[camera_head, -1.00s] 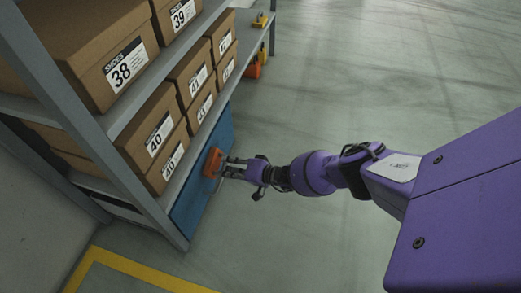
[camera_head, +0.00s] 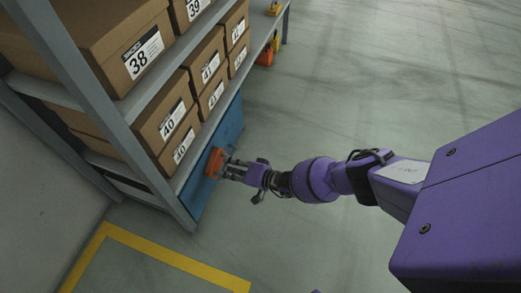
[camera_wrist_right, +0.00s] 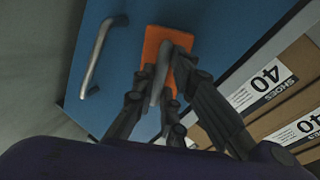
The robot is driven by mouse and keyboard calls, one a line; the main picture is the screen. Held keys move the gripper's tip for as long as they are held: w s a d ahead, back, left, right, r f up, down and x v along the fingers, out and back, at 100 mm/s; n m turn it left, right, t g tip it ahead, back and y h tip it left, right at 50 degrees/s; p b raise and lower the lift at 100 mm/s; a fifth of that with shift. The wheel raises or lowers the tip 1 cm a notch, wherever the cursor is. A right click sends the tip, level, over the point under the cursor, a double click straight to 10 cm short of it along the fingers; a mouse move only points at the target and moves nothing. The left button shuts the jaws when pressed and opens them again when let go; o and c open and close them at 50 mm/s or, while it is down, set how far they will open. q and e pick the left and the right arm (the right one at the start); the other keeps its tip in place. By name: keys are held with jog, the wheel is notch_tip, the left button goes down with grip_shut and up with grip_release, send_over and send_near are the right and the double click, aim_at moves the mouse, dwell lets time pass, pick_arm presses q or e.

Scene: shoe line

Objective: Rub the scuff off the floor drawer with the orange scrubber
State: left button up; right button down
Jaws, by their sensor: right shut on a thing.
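The blue floor drawer (camera_head: 228,128) forms the lowest front of the shelf. In the right wrist view its blue face (camera_wrist_right: 215,25) fills the upper middle, with a grey bar handle (camera_wrist_right: 99,58) at the left. My right gripper (camera_head: 228,168) is shut on the orange scrubber (camera_head: 214,163), which is up against the drawer face; I cannot tell how firmly it touches. The right wrist view shows the gripper's dark fingers (camera_wrist_right: 163,80) around the scrubber's grip, in front of the orange pad (camera_wrist_right: 154,40). No scuff is visible. My left gripper is out of view.
Shoe boxes (camera_head: 165,120) stand on the shelves above the drawer. A grey shelf post (camera_head: 110,110) rises at the near end. Orange and yellow items (camera_head: 265,55) sit at the far end. Yellow tape (camera_head: 175,258) marks the floor, which is open to the right.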

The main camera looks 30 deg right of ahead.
jog(key=shift+a+r, duration=0.1)
jog(key=shift+s+d+p, duration=0.2)
jog(key=shift+s+d, duration=0.75)
jog(key=shift+s, duration=0.2)
jog(key=shift+s+d+p, duration=0.15)
jog(key=shift+s+d, duration=0.75)
jog(key=shift+s, duration=0.25)
jog(key=shift+d, duration=0.1)
jog(key=shift+s+d, duration=0.45)
jog(key=shift+s, duration=0.15)
jog(key=shift+s+d, duration=0.4)
jog(key=shift+s, duration=0.2)
